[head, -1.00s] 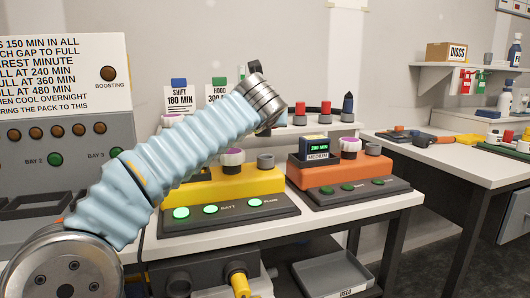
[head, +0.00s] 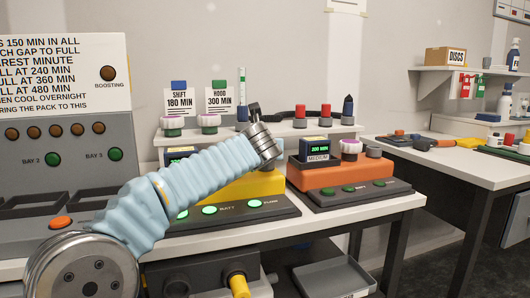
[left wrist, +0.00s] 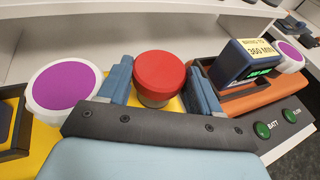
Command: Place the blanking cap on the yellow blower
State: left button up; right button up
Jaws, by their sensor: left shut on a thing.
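The yellow blower (head: 257,185) stands on a dark base on the bench, partly hidden behind my left arm. It also shows in the left wrist view (left wrist: 52,155), with a white and purple knob (left wrist: 66,88) on it. A round red cap (left wrist: 160,75) sits between the two fingers of my left gripper (left wrist: 157,82), which is shut on it. In the head view my left gripper is over the yellow blower's right end, its fingers and the cap hidden by the wrist. I cannot tell whether the cap touches the blower's port. My right gripper is not in view.
An orange blower (head: 335,176) with a dark display unit stands close on the right. A raised shelf (head: 222,138) behind holds red-topped pieces (head: 325,110), a blue-topped one and purple-topped knobs. A grey tray (head: 335,280) is below the bench.

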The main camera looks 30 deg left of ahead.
pick_arm(q)
jog(key=o, duration=0.8)
jog(key=shift+f, duration=0.15)
jog(key=shift+c, duration=0.2)
jog(key=shift+s+r, duration=0.1)
jog(key=shift+r, duration=0.15)
jog(key=v, duration=1.1)
jog(key=shift+s+d+b, duration=0.2)
jog(key=shift+s+b, duration=0.1)
jog(key=shift+r, duration=0.1)
